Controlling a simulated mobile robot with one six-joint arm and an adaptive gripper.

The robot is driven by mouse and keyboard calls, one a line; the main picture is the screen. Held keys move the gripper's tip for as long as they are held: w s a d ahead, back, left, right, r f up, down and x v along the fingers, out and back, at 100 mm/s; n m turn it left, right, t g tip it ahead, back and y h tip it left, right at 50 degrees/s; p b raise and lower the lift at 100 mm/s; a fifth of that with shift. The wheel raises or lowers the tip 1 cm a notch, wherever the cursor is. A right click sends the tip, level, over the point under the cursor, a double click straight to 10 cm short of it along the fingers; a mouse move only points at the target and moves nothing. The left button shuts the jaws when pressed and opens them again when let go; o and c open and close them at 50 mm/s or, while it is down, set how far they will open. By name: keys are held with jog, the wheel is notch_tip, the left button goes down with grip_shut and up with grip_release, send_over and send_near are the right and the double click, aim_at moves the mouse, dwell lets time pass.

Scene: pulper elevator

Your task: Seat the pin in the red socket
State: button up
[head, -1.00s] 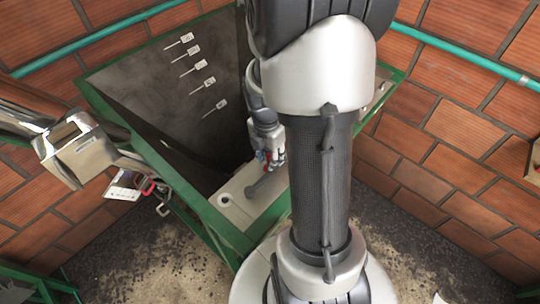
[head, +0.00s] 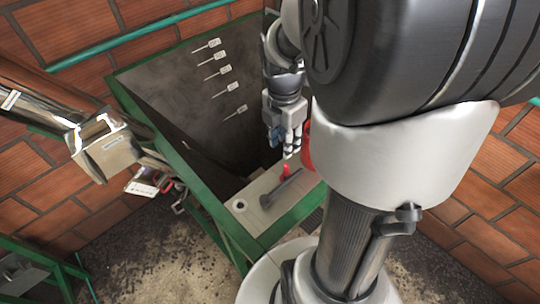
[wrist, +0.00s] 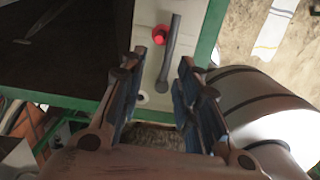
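A dark grey rod (head: 284,187), which looks like the pin, lies on the pale ledge (head: 250,190) of the green-framed hopper. It also shows in the wrist view (wrist: 169,52), between the fingertips in the picture. A red round piece, which looks like the red socket (head: 258,171), is on the ledge beside the rod, on the hopper side; the wrist view shows it too (wrist: 160,35). My gripper (head: 290,152) is above the ledge, apart from the rod. In the wrist view my gripper (wrist: 169,68) has its fingers spread with nothing between them.
A white-rimmed hole (head: 239,205) is in the ledge near the rod's near end. A larger red object (head: 307,150) is partly hidden behind my arm. The hopper (head: 190,110) opens beside the ledge. A metal chute (head: 105,148) stands at left; brick walls surround.

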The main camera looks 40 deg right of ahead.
jog(key=s+a+r+m+t, duration=0.1)
jog(key=s+a+r+m, duration=0.2)
jog(key=a+m, duration=0.3)
jog(key=s+a+r+m+t, duration=0.2)
jog(key=s+a+r+m, duration=0.1)
jog(key=a+m, duration=0.3)
jog(key=s+a+r+m+t+y, duration=0.1)
jog(key=s+a+r+m, duration=0.2)
jog(key=a+m, duration=0.3)
jog(key=shift+s+a+r, duration=0.15)
jog(key=shift+a+r, duration=0.05)
jog(key=shift+r, duration=0.3)
notch_tip(320, 180, down, 15)
jog(key=b, duration=1.5)
